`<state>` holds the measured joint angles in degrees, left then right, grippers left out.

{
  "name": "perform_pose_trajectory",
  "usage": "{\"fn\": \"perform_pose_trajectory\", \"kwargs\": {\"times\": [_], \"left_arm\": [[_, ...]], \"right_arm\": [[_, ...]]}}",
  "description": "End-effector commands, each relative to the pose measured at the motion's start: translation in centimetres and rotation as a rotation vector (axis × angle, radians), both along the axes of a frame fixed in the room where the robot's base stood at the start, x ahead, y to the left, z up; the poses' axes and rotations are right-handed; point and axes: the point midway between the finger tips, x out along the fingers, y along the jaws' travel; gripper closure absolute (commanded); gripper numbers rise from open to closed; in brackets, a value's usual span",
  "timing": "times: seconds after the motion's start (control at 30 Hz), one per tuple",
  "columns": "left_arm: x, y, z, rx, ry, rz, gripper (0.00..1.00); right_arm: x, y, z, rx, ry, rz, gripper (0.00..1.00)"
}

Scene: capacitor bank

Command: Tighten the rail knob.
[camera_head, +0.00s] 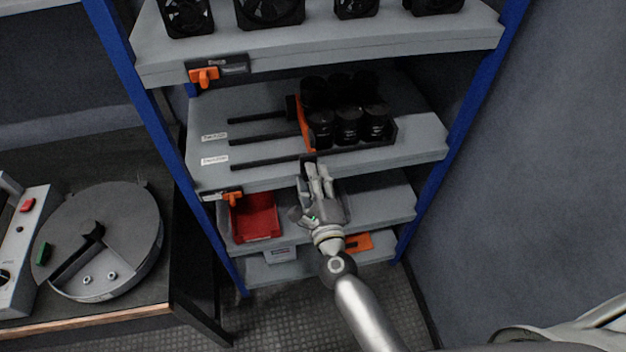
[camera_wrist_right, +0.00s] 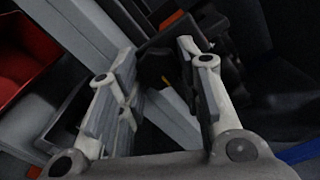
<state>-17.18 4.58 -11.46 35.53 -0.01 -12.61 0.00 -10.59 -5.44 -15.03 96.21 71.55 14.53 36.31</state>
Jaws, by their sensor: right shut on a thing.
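The rail knob (camera_wrist_right: 157,68) is a dark piece with a small yellow mark, between the fingers in the right wrist view. In the head view a dark part of it (camera_head: 308,159) shows at the front edge of the middle shelf, just beyond the fingertips. My right gripper (camera_head: 314,174) reaches up to that edge and is shut on the knob; its fingers (camera_wrist_right: 155,75) stand on either side of it. The fingers hide much of the knob in the head view. My left gripper is not in view.
The middle shelf (camera_head: 420,150) carries black rails, an orange bar (camera_head: 304,124) and several black capacitors (camera_head: 348,124). Orange latches sit on the shelf edges. A red bin (camera_head: 256,216) stands on the shelf below. A bench with a round grey device (camera_head: 105,225) is at left.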

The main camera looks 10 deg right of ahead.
Motion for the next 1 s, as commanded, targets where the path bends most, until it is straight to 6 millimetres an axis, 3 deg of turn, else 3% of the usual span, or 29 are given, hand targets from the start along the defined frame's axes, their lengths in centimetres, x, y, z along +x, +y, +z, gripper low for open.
{"fn": "perform_pose_trajectory", "kwargs": {"times": [0.5, 0.53, 0.67, 1.0], "left_arm": [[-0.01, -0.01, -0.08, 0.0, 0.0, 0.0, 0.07], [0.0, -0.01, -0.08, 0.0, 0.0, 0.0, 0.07], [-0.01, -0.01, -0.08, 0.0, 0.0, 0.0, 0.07], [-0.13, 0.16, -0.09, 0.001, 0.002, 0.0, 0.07]], "right_arm": [[-0.06, 0.0, -0.17, 0.021, 0.004, -0.001, 0.9], [-0.06, 0.0, -0.17, 0.021, 0.004, -0.001, 0.64], [-0.05, 0.0, -0.14, 0.02, 0.002, 0.0, 0.47], [-0.12, 0.01, -0.06, 0.019, 0.001, 0.0, 0.45]]}}
